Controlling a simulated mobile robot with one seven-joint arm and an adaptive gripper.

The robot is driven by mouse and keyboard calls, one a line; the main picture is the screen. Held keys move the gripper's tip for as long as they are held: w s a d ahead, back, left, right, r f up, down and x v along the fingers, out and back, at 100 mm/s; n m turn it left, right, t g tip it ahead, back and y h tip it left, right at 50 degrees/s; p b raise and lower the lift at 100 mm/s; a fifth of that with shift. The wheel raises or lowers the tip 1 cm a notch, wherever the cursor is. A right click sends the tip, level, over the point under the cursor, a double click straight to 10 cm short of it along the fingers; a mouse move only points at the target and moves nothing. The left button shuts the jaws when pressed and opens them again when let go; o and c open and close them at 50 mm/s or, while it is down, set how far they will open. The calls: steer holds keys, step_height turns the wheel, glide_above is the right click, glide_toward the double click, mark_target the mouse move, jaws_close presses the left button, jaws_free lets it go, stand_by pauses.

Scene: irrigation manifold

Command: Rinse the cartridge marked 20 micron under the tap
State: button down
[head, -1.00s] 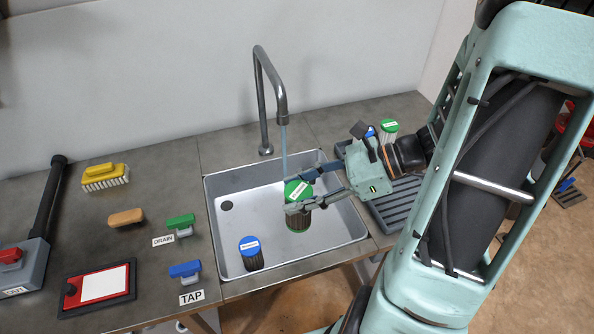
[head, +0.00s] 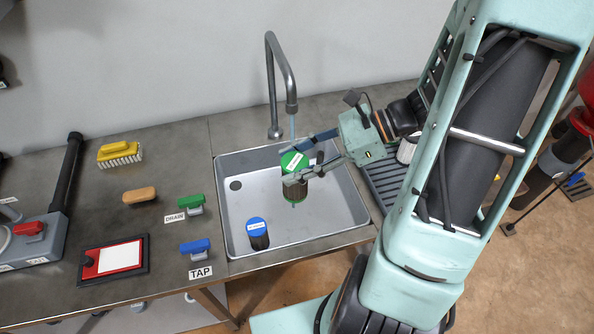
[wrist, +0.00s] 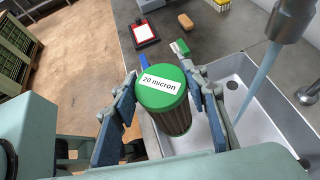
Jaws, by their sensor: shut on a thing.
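My gripper (head: 309,157) is shut on the green-capped cartridge (head: 293,178), whose label reads "20 micron" in the wrist view (wrist: 161,88). The cartridge is upright above the sink basin (head: 330,212), with its dark pleated body between my fingers. Water runs from the tap spout (head: 290,95). In the head view the stream (head: 292,128) falls behind or onto the green cap. In the wrist view the stream (wrist: 255,85) passes to the right of the cartridge, apart from it in the picture. A drop of water shows under the cartridge in the head view.
A blue-capped cartridge (head: 257,233) stands in the sink's front left. Left of the sink are the blue TAP handle (head: 195,247), green DRAIN handle (head: 191,203), a tan block (head: 139,195) and a yellow brush (head: 120,152). A ridged grey rack (head: 379,187) lies to the right.

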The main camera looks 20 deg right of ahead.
steer(key=w+f+b, duration=0.1)
steer(key=w+f, duration=0.1)
steer(key=w, duration=0.7)
steer(key=shift+w+d, duration=0.35)
steer(key=shift+d, duration=0.1)
steer(key=shift+d, duration=0.15)
stand_by(0.3)
steer(key=shift+d, duration=0.45)
steer(key=shift+a, duration=0.1)
steer(key=shift+a+p, duration=0.3)
steer(key=shift+a, duration=0.25)
steer(key=shift+d, duration=0.15)
